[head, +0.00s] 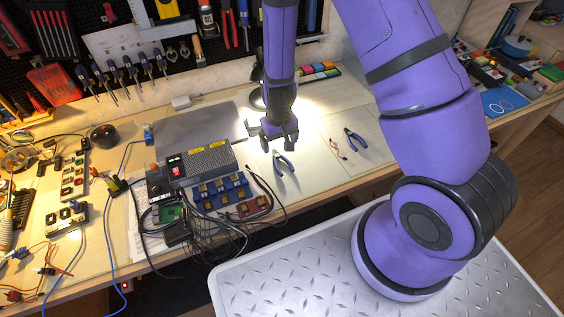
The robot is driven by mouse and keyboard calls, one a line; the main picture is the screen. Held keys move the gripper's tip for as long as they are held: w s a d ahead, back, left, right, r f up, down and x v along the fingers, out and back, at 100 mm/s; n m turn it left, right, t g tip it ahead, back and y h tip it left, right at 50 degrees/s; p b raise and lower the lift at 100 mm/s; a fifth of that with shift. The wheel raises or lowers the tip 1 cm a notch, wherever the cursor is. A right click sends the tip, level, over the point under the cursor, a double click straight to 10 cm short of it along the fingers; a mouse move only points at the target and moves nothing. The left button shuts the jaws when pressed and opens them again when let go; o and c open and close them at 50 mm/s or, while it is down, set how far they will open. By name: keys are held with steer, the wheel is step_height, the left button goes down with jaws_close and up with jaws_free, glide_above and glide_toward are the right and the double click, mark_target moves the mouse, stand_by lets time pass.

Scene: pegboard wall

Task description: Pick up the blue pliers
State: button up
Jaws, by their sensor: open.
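A pair of pliers with blue handles (281,165) lies on the workbench, just right of the power supply and its wiring. A second blue-handled pair (355,139) lies farther right on the bench. My gripper (278,147) points down, open and empty, just above and behind the nearer pliers in the head view. Its fingers overlap the bench behind that pair in the picture; their height above it is hard to judge. The upper end of the nearer pliers shows close to the fingertips, and I cannot tell whether they touch.
A grey power supply (196,166) with blue modules and black cables stands left of the nearer pliers. Thin red wires (338,149) lie between the two pairs. A pegboard (140,35) with tools rises behind. The bench (310,170) between the pliers is mostly clear.

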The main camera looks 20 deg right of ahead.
mark_target(281, 164)
steer(key=shift+d+f, duration=0.15)
steer(key=shift+f, duration=2.15)
steer(key=shift+d+f, duration=0.1)
steer(key=shift+f, duration=2.15)
steer(key=c, duration=1)
